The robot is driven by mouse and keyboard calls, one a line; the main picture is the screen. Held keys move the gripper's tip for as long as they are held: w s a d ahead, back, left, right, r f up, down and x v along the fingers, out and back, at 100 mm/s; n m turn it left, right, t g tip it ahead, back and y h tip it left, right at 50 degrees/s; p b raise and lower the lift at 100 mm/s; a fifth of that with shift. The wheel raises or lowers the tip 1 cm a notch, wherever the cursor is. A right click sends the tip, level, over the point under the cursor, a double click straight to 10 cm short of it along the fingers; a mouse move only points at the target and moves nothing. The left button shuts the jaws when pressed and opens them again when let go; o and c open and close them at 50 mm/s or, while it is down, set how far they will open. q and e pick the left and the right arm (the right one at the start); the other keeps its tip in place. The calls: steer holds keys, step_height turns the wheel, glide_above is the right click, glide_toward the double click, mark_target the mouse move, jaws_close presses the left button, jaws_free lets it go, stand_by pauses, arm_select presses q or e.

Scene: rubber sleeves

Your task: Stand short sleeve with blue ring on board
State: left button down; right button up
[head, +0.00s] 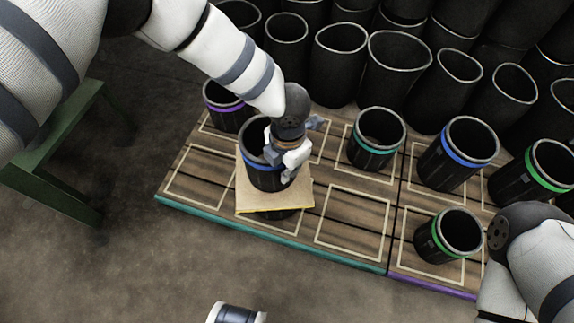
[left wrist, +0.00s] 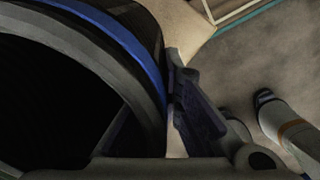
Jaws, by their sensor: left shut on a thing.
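The short black sleeve with a blue ring (head: 266,178) is upright over the tan square board (head: 290,202). Its lower end is at the board's surface; I cannot tell whether it rests fully. My left gripper (head: 286,160) is shut on the sleeve's right side wall. The left wrist view shows the sleeve's grey rim and blue ring (left wrist: 134,45) close up, with a finger (left wrist: 198,115) against the outside. The board sits raised, with a dark round thing (head: 283,214) partly showing under its front edge. My right gripper is out of view; only its arm shows at lower right.
Wooden pallets (head: 345,228) with pale outlined rectangles lie below. A purple-ringed sleeve (head: 222,112) stands behind left, a teal-ringed one (head: 373,150) to the right. Another blue-ringed sleeve (head: 452,165) and green-ringed ones (head: 432,243) stand farther right. Several black sleeves crowd the back.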

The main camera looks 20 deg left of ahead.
arm_select(q)
steer(key=shift+f, duration=0.25)
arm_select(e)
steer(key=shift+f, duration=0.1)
arm_select(q)
steer(key=c, duration=1.8)
jaws_free()
steer(key=shift+o, duration=0.2)
step_height(320, 180, up, 13)
steer(key=p, duration=0.4)
steer(key=shift+s+d+r, duration=0.1)
steer(key=shift+d+r, duration=0.05)
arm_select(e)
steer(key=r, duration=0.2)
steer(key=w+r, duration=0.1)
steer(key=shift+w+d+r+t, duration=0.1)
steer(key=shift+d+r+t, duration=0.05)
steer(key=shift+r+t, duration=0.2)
